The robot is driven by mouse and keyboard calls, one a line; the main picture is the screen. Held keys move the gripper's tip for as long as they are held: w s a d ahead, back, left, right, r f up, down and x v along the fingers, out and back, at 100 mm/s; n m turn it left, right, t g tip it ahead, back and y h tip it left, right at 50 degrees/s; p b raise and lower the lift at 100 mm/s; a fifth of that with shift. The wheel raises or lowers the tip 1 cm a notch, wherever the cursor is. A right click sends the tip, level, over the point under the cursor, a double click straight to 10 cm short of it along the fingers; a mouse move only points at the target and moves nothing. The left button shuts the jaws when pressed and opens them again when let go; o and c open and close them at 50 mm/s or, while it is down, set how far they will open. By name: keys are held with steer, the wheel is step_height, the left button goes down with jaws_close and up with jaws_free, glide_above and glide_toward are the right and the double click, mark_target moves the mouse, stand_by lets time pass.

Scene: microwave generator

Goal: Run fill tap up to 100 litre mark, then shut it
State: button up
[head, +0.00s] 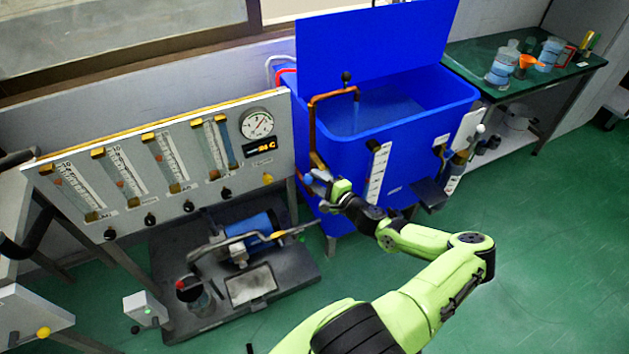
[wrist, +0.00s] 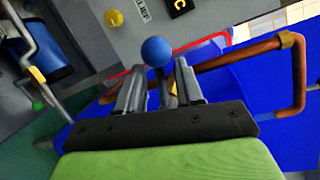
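The blue tank (head: 345,160) stands with its lid raised, and bluish water (head: 385,108) shows inside. A copper fill pipe (head: 312,125) rises at its left corner and bends over the rim; it also shows in the wrist view (wrist: 298,75). A short pale streak shows below its spout. A white level scale (head: 378,172) is on the tank front; its marks are too small to read. My gripper (head: 318,183) is at the pipe's lower part. In the wrist view, a blue ball knob (wrist: 156,51) on a stem stands between my parted fingers (wrist: 160,80), with small gaps beside the stem.
A grey gauge panel (head: 150,165) with a dial (head: 257,123) stands left of the tank. A pump skid (head: 240,265) lies on the floor below it. A green-topped table (head: 480,60) with beakers stands at the right. The green floor at right is clear.

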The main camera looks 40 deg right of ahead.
steer(key=shift+w+f, duration=0.15)
steer(key=shift+w, duration=0.8)
jaws_close()
